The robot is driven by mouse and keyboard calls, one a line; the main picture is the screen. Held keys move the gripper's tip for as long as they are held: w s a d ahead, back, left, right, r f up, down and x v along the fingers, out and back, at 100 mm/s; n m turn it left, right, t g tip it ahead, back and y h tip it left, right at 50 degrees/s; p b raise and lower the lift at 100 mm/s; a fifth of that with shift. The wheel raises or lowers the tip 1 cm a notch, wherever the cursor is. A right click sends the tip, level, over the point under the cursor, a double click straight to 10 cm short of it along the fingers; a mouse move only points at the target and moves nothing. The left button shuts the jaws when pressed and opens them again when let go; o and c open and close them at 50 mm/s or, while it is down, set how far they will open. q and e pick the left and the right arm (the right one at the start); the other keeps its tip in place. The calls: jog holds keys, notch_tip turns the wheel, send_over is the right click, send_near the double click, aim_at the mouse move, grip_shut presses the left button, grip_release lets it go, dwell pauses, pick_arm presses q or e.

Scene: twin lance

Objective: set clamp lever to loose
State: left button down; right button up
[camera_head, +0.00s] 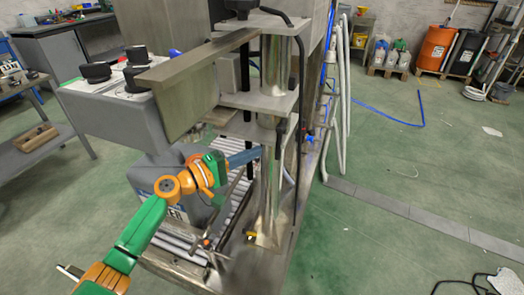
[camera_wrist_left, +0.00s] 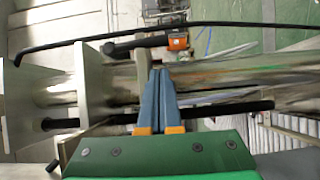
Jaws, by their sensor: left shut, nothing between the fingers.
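The likely clamp lever (camera_wrist_left: 130,46) is a black handle with an orange block at its hub, beside a shiny metal column in the left wrist view. In the head view a dark upright lever (camera_head: 281,138) shows at the column's right side, small and partly unclear. My left gripper (camera_wrist_left: 160,70) is shut and empty, its blue fingers side by side in front of the column. The fingertips look close to the lever's hub; I cannot tell if they touch. In the head view the left gripper (camera_head: 258,153) reaches the column from the left. My right gripper is not in view.
The machine's shiny column (camera_head: 272,185) stands between metal plates. A black rod (camera_wrist_left: 225,108) runs along the column. Green floor (camera_head: 400,190) is open at right.

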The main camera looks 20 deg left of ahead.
aim_at(279, 145)
pick_arm(q)
jog(key=d, duration=0.2)
jog(key=shift+w+d+p, duration=0.15)
jog(key=shift+d+p, duration=0.2)
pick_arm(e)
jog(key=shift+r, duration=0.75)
pick_arm(q)
jog(key=shift+d+f+n+b, duration=0.1)
jog(key=shift+d+n+b, duration=0.1)
jog(key=shift+n+b, duration=0.3)
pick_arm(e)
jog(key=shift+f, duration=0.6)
